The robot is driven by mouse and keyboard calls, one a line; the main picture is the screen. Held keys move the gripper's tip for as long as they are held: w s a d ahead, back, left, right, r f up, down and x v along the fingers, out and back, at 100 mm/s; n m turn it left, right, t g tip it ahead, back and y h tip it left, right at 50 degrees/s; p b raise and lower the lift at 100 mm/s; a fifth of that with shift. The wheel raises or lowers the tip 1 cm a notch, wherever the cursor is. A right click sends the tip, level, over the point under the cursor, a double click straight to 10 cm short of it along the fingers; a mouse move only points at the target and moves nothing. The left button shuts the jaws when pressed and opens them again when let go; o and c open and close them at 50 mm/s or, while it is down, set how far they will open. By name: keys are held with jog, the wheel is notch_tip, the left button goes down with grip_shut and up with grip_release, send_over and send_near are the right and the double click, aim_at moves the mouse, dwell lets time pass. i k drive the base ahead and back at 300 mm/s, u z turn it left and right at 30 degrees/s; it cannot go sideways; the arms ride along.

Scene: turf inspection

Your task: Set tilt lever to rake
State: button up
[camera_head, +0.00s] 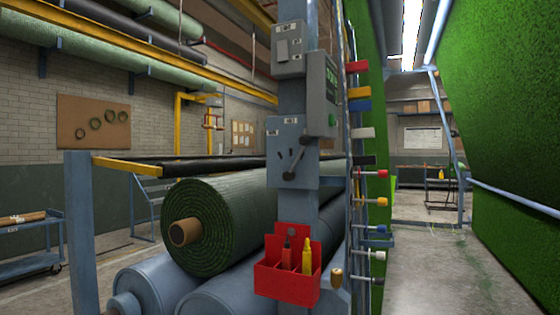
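A dark lever (295,161) with a round knob sits on the front of a grey-blue box (283,138) on the blue post. Its knob end points down and slightly left. The box face carries small pale labels near its top, too small to read, so I cannot tell which setting the lever is at or whether it is the tilt lever. My gripper is not in view.
A red holder (286,284) with hand tools hangs on the post below the box. A control panel (328,95) and several knobbed rods stick out at the right. A green turf roll (225,215) lies behind. The aisle floor (430,265) at right is clear.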

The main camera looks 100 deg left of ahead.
aim_at(304, 141)
jog(key=u, duration=3.35)
jog(key=k, duration=1.2)
jog(key=u, duration=0.8)
jog(key=i, duration=0.7)
jog(key=u, duration=0.4)
jog(key=i, duration=0.7)
jog(key=z, duration=0.6)
jog(key=i, duration=0.7)
jog(key=z, duration=0.65)
